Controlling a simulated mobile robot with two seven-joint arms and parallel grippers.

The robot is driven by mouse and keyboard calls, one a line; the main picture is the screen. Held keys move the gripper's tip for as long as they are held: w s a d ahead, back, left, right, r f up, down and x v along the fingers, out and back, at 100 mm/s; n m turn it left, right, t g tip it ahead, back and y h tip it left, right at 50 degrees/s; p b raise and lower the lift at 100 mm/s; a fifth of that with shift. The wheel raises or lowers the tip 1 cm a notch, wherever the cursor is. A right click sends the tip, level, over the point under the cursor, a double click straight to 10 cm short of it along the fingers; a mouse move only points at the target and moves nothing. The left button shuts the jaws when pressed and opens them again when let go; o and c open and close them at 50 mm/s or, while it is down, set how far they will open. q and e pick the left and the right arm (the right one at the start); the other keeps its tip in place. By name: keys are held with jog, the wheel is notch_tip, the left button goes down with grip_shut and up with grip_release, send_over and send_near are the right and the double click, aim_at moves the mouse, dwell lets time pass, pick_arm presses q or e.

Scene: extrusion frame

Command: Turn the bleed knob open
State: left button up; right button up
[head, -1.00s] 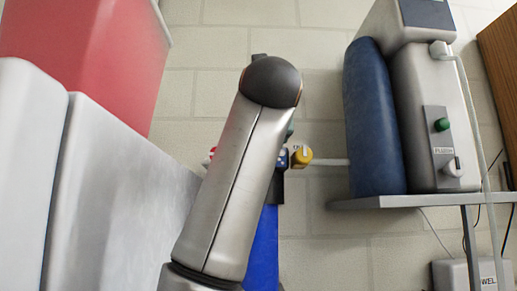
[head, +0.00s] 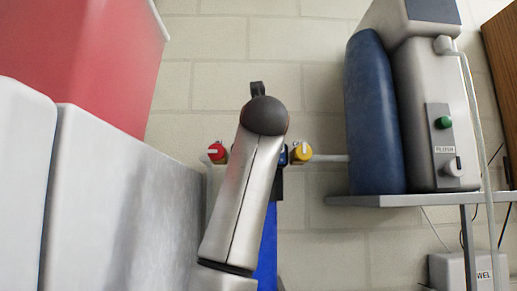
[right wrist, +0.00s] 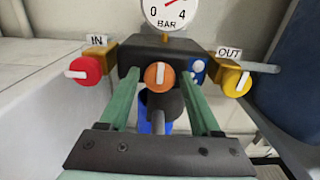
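An orange knob (right wrist: 160,77) with an upright white pointer is at the centre of a dark valve block (right wrist: 137,52) in the right wrist view. No bleed label is readable on it. My right gripper (right wrist: 159,88) is open, its two green fingers reaching toward the block on either side of the knob, with gaps at both sides. I cannot tell how far the fingertips are from the block. In the head view my right arm hides the orange knob and this gripper. My left gripper is not in view.
A red knob (right wrist: 86,70) marked IN is left of the block, and a yellow knob (right wrist: 236,82) marked OUT is right. A gauge (right wrist: 168,14) marked BAR sits above. A blue cylinder (head: 374,120) and grey machine (head: 423,115) rest on a shelf (head: 385,200).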

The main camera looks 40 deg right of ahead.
grip_shut()
dwell(0.5)
jog(key=n+b, duration=0.1)
jog(key=n, duration=0.3)
jog(key=shift+a+n, duration=0.1)
jog(key=shift+n, duration=0.3)
jog(key=n+b, duration=0.2)
jog(key=n, duration=0.2)
jog(key=shift+n, duration=0.3)
jog(key=n+b, duration=0.1)
jog(key=n, duration=0.3)
jog(key=shift+w+f+n+b, duration=0.1)
jog(key=shift+f+n+b, duration=0.05)
jog(key=shift+n+b, duration=0.8)
jog(key=shift+n, duration=1.25)
jog(key=shift+a, duration=0.1)
